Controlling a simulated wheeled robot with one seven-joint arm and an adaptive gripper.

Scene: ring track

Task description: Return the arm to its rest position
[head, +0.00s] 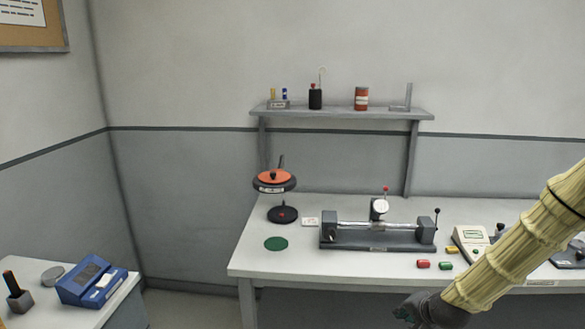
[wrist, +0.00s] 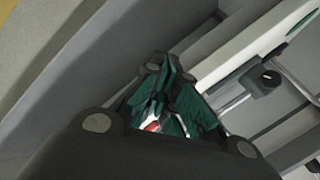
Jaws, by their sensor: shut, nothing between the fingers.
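My arm (head: 520,245), in a ribbed cream cover, enters the head view from the right edge and slopes down to the left. Its dark end shows at the bottom of that view, low in front of the table's front edge, and is partly cut off by the frame. In the wrist view my gripper (wrist: 160,68) is seen with its dark fingers and green pads together. It is shut and empty. No object touches it in the views.
The white table (head: 300,262) carries a grey bench device (head: 375,246), an orange-topped stand (head: 274,181), small colored blocks and a light instrument (head: 470,241). A wall shelf (head: 345,114) is above. A side table at left holds a blue device (head: 92,281). Floor shows between the tables.

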